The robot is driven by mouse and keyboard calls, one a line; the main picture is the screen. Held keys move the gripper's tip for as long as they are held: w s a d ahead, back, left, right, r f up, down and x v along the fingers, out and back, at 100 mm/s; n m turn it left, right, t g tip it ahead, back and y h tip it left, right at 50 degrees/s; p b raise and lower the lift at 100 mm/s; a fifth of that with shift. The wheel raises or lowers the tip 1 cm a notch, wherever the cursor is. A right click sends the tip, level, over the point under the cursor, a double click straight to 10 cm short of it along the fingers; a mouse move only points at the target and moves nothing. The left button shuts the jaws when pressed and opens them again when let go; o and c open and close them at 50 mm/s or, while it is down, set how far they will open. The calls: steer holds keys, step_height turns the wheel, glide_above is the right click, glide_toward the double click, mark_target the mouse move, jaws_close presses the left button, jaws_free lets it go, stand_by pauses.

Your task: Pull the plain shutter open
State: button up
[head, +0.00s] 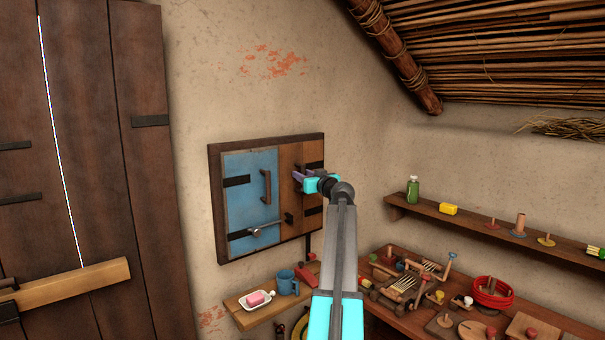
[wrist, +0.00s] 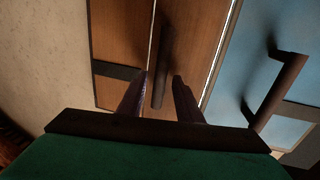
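The plain shutter (head: 291,160) is bare brown wood and sits flush in the wall frame, right of a blue shutter (head: 251,200). It looks closed. In the wrist view its planks (wrist: 121,35) carry a dark upright handle (wrist: 164,60). My gripper (head: 300,177) is in front of this shutter; in the head view it hides the handle. In the wrist view my gripper (wrist: 159,92) is open, with one finger on each side of the handle's end. Gaps show between handle and fingers; I see no grip on it.
The blue shutter has its own handle (head: 266,186) and a metal bolt (head: 263,229). Below, a small shelf (head: 262,315) holds a soap dish and a blue mug (head: 287,282). A cluttered bench (head: 540,308) and a wall shelf (head: 470,222) stand to the right.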

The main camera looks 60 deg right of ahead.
steer(key=shift+w+d, duration=0.2)
steer(key=shift+w, duration=0.15)
